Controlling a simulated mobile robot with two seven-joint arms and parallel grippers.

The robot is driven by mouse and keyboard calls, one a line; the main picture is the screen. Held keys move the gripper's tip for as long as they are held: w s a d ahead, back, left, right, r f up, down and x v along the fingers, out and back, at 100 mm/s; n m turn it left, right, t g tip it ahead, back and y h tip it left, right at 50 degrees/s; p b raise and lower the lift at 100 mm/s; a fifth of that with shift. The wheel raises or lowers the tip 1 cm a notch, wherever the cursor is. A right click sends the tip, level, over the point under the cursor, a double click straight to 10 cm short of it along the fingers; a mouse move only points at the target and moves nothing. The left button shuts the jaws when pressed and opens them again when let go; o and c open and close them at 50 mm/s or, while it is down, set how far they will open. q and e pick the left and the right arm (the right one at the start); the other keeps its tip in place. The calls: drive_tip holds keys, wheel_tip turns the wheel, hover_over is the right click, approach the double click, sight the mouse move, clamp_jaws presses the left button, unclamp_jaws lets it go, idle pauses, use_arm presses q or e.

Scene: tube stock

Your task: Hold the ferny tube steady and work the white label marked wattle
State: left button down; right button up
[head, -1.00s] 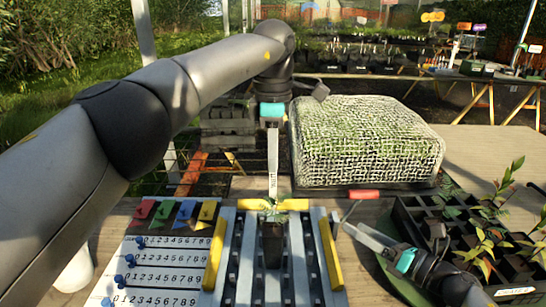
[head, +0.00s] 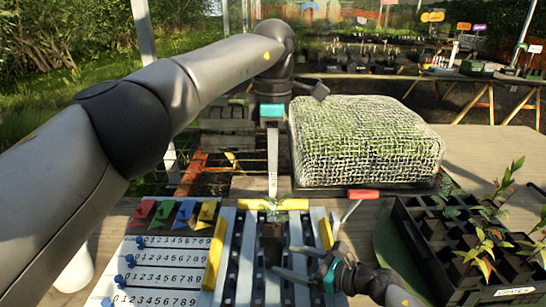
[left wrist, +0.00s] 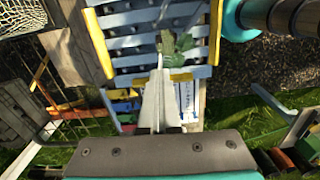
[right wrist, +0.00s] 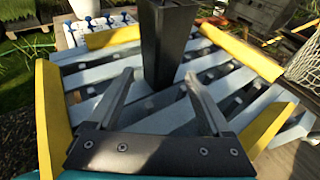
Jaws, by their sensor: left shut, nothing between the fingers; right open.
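The ferny tube (head: 271,243) is a dark, narrow, square pot with a small green seedling. It stands upright on the slatted blue-grey rack. My left gripper (head: 272,196) points down from above, shut and empty, its tips at the foliage (left wrist: 180,45) in the left wrist view. My right gripper (head: 283,259) is low beside the tube's right side. In the right wrist view its open fingers point at the dark tube (right wrist: 165,45), and the tube stands just beyond their tips. I cannot make out a white label marked wattle. A white tag (head: 515,291) on the crate is too small to read.
Yellow bars (head: 214,255) edge the rack. A number board (head: 160,262) with blue pegs and coloured flags lies left. A black crate (head: 445,265) of seedlings stands right. A netted block (head: 365,140) is behind, with a red-ended piece (head: 363,194) before it.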

sight(277, 256)
drive_tip(key=shift+x, duration=2.25)
drive_tip(key=shift+d, duration=0.1)
drive_tip(key=c, duration=0.7)
drive_tip(key=shift+o, duration=0.2)
